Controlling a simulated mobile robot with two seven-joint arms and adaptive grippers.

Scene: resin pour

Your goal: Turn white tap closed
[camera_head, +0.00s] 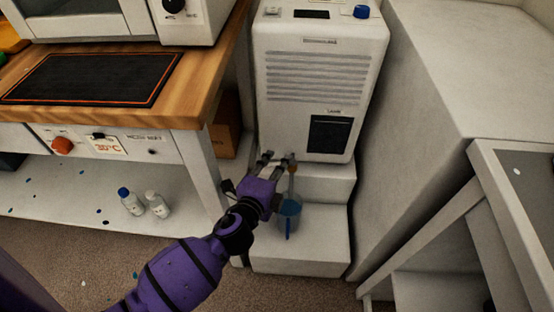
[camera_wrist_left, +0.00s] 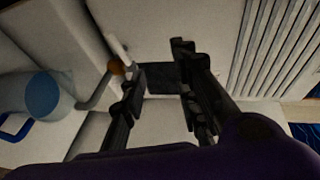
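The white tap shows best in the left wrist view. Its white lever (camera_wrist_left: 120,47) meets a brass-coloured joint (camera_wrist_left: 116,68), with a grey spout (camera_wrist_left: 95,99) running toward a jug of blue liquid (camera_wrist_left: 44,95). In the head view, the brass joint (camera_head: 292,168) is on the lower front of a white machine (camera_head: 318,75), above the jug (camera_head: 289,208). My left gripper (camera_head: 275,160) is beside the tap. Its fingers (camera_wrist_left: 160,58) are apart and nothing is clearly held. The lever lies beside one fingertip; contact cannot be told. My right gripper is out of view.
The jug stands on a white step (camera_head: 300,256) close under my left gripper. A wooden-topped bench (camera_head: 190,95) is at left, with two small bottles (camera_head: 144,204) on its lower shelf. A tall white cabinet (camera_head: 415,100) closes in the right side.

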